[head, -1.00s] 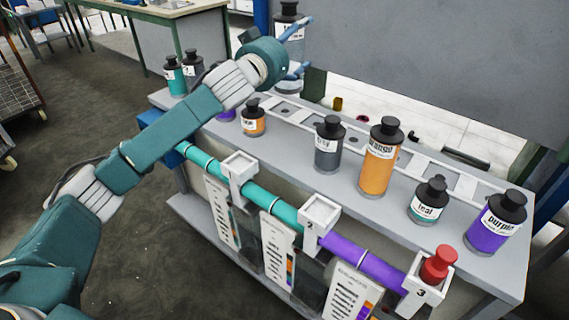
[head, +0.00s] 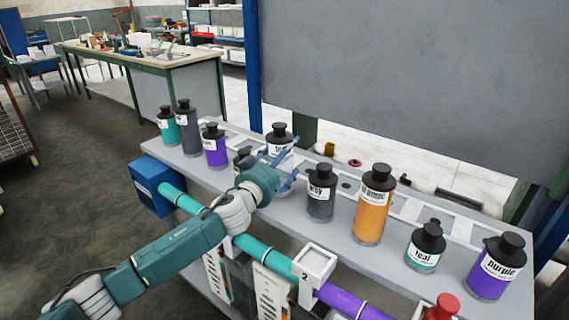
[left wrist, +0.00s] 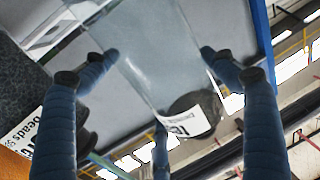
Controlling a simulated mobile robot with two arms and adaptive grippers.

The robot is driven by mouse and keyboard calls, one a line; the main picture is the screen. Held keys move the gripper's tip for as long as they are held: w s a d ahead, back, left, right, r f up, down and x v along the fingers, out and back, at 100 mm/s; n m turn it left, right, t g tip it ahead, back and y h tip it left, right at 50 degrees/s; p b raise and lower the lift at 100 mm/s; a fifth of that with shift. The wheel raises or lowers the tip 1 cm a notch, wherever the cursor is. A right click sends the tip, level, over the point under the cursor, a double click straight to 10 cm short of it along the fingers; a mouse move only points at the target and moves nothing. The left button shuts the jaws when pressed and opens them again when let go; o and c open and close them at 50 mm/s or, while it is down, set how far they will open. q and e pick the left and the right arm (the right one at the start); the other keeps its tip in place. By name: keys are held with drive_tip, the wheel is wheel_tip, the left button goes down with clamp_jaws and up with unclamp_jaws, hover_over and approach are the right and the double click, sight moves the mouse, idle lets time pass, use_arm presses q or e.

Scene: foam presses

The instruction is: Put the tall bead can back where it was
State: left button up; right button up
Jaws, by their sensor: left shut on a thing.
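The tall bead can (head: 279,131), clear-grey with a black cap and white label, is upright among the cans at the shelf's rear. My left gripper (head: 283,172) is shut around it and hides much of its lower body. I cannot tell whether its base touches the shelf. In the left wrist view, the blue fingers (left wrist: 160,62) flank the can's pale body (left wrist: 150,55), and its black cap and part of its label show at lower right. My right gripper is not in view.
A small can (head: 242,157) stands close left of the gripper, partly hidden. A grey can (head: 320,194) stands close right, then a tall orange can (head: 372,212). Teal (head: 426,247) and purple (head: 496,268) cans stand farther right. A grey panel (head: 400,80) rises behind.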

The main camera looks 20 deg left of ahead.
use_arm(q)
drive_tip(key=shift+f, duration=1)
drive_tip(key=o, duration=1.9)
drive_tip(key=shift+f, duration=0.1)
drive_tip(key=shift+c, duration=0.2)
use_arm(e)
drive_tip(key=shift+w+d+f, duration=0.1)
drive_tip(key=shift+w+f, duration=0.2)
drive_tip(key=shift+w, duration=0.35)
use_arm(q)
drive_tip(key=shift+r, duration=0.2)
drive_tip(key=s+a+b, duration=0.1)
drive_tip(key=s+b, duration=0.1)
drive_tip(key=s, duration=1)
drive_tip(key=shift+a, duration=0.4)
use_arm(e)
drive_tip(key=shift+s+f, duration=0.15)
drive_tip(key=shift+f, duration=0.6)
